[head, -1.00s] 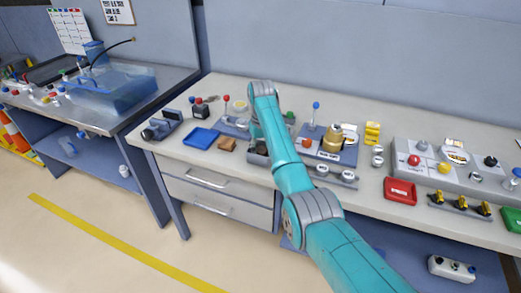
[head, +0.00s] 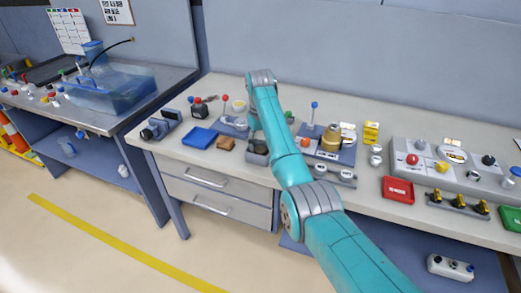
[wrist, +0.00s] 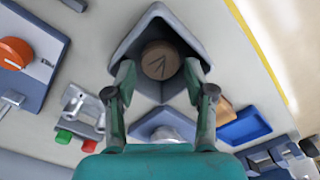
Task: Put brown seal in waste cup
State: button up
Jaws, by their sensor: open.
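The brown seal (wrist: 159,60) is a round brown disc with a dark mark on its face. In the wrist view it shows inside the opening of a dark grey square cup (wrist: 152,22), which I take for the waste cup. I cannot tell whether the seal lies on the cup's floor. My gripper (wrist: 159,73) is open, its two fingers apart on either side of the seal and overlapping the cup's walls in the picture. In the head view the cup (head: 257,147) stands near the bench's front edge, partly behind my arm. My fingertips are hidden there.
A blue tray (head: 199,138) and a small brown block (head: 226,144) lie left of the cup. A base with a red-knobbed lever (head: 226,98) stands behind. A blue-knobbed lever station (head: 315,105) and a red tray (head: 397,189) are to the right.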

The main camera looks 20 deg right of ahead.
aim_at(260, 149)
notch_tip(260, 149, up, 9)
dwell(0.3)
